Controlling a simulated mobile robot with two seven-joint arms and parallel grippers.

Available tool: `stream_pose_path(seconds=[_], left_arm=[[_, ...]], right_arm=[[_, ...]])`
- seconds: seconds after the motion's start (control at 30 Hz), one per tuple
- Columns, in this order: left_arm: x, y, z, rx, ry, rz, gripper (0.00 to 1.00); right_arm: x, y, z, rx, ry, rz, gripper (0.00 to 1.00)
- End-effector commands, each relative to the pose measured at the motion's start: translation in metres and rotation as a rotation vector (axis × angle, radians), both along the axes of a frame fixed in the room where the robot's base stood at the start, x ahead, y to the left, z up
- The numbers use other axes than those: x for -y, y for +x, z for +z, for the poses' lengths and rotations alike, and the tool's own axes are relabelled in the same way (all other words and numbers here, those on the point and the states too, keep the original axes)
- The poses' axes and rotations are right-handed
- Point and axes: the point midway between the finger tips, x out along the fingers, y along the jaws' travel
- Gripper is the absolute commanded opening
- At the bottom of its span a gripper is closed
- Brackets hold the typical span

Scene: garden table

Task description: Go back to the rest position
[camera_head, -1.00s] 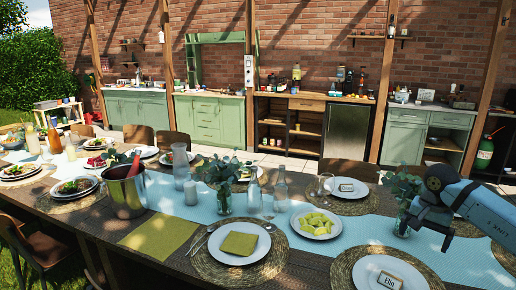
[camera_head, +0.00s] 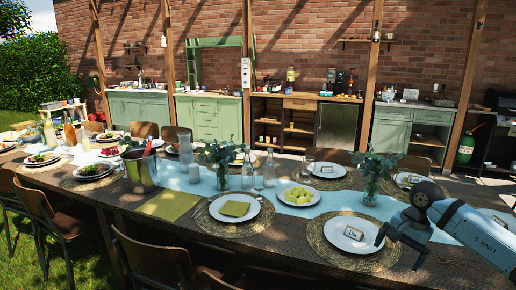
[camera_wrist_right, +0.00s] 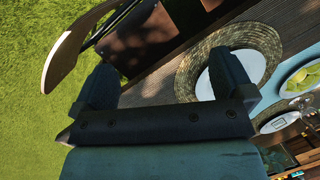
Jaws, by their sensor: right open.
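My right gripper (camera_head: 398,252) is at the lower right of the head view, over the near edge of the long table (camera_head: 300,243). Its fingers are apart with nothing between them, which the right wrist view also shows (camera_wrist_right: 163,62). In the head view the gripper is just right of a white plate (camera_head: 351,238) with a name card on a round woven mat (camera_head: 322,248). My left gripper is in neither view.
Wooden chairs (camera_head: 155,262) stand along the near side, one close under the right gripper in the wrist view (camera_wrist_right: 140,40). A vase of greenery (camera_head: 371,188), a plate of green food (camera_head: 299,194) and a metal bucket (camera_head: 142,172) stand on the table. Grass lies at the left.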

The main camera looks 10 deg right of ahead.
Motion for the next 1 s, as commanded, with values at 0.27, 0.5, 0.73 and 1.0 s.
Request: stream_pose_path(seconds=[0.27, 0.5, 0.73, 1.0], left_arm=[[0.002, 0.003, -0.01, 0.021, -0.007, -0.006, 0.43], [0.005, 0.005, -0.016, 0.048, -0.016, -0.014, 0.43], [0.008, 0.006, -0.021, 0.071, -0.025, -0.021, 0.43], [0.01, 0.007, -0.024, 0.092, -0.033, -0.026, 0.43]], right_arm=[[-0.178, -0.047, -0.075, -0.17, 0.703, -0.273, 0.99], [-0.285, -0.101, -0.074, -0.82, 1.493, -0.912, 0.99], [-0.276, -0.127, -0.116, -1.793, 1.925, -1.676, 0.99], [-0.258, -0.185, -0.208, 1.488, -0.971, 1.233, 0.99]])
